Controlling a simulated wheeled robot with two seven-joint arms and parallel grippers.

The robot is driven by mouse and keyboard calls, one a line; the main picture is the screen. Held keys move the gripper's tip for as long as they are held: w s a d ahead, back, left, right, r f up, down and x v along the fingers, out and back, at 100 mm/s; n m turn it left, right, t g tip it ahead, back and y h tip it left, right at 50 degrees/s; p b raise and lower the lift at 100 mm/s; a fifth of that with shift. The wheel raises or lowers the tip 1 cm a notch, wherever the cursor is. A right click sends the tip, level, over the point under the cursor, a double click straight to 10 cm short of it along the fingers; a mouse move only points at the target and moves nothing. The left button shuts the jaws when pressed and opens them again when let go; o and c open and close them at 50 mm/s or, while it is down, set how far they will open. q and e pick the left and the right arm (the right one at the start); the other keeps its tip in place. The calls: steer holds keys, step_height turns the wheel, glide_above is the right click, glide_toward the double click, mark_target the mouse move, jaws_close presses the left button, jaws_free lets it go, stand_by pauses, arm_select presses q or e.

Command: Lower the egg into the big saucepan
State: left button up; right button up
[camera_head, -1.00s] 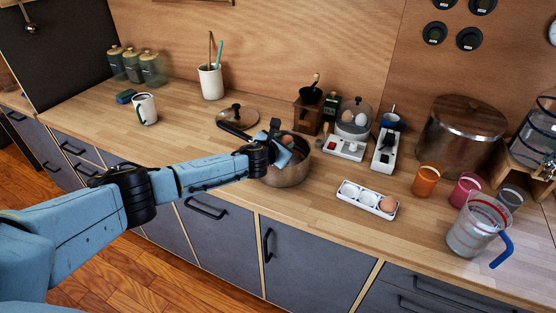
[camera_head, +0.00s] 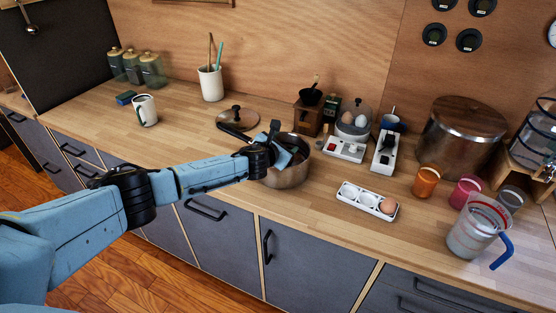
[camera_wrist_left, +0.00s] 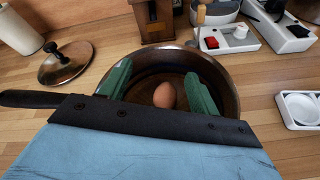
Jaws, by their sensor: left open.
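The big saucepan (camera_head: 287,175) stands on the counter without its lid, its dark handle showing in the left wrist view (camera_wrist_left: 32,98). My left gripper (camera_head: 284,152) is over the saucepan's opening, pointing down into it. In the left wrist view its two green fingers (camera_wrist_left: 160,90) are spread apart. A brown egg (camera_wrist_left: 165,96) shows inside the saucepan, between the fingers but with gaps on both sides. The egg is hidden in the head view. My right gripper is not in view.
A lid (camera_head: 238,116) lies behind the saucepan to the left. An egg tray (camera_head: 345,199) with a brown egg (camera_head: 388,205) is to the right. A wooden grinder (camera_head: 308,117) and an egg cooker (camera_head: 352,123) stand behind. Cups and a jug (camera_head: 473,232) stand farther right.

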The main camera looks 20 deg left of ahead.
arm_select(q)
steer(key=shift+s+f, duration=0.3)
steer(key=shift+f, duration=0.2)
steer(key=shift+s+r, duration=0.1)
steer(key=shift+s, duration=0.1)
steer(key=p+v, duration=0.2)
steer(key=v, duration=1)
steer(key=shift+s+r, duration=0.2)
steer(key=shift+r, duration=0.35)
